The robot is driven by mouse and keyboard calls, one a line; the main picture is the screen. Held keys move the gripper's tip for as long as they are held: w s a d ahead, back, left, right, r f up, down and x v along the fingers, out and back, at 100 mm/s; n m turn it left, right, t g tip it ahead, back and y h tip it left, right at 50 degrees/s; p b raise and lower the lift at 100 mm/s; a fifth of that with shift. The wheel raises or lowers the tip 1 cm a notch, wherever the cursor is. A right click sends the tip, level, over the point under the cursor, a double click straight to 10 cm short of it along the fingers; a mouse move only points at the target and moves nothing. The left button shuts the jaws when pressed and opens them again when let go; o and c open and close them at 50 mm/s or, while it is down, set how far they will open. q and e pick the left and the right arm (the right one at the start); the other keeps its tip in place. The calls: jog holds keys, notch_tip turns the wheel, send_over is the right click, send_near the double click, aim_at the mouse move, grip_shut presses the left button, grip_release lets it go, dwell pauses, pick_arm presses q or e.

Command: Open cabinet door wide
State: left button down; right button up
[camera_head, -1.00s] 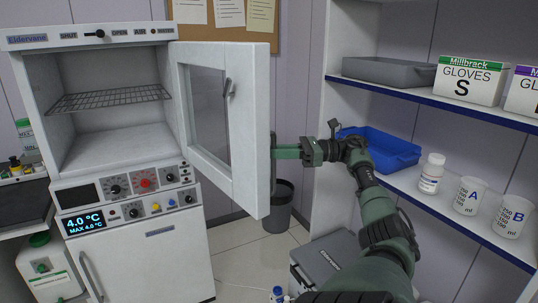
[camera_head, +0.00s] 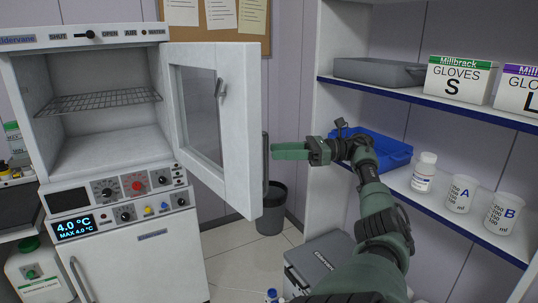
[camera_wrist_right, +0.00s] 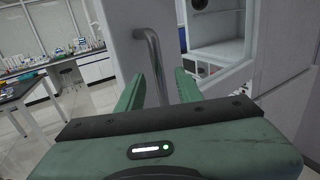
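The white cabinet's door (camera_head: 238,130), with a window, stands wide open, swung out to the right and showing the empty chamber (camera_head: 105,110) with a wire rack. Its grey bar handle (camera_head: 265,165) is on the door's outer face, and also shows in the right wrist view (camera_wrist_right: 152,55). My right gripper (camera_head: 274,151) is just right of the handle. In the wrist view its two green fingers (camera_wrist_right: 158,88) are spread, with the handle seen between them; whether the tips reach around the bar is unclear. My left gripper is not in view.
A shelf unit on the right holds a blue tray (camera_head: 385,152), a white bottle (camera_head: 424,172), beakers (camera_head: 461,193) and glove boxes (camera_head: 460,80). A grey bin (camera_head: 271,212) and a grey case (camera_head: 318,262) stand on the floor near the door.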

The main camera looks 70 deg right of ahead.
jog(key=shift+v, duration=1.7)
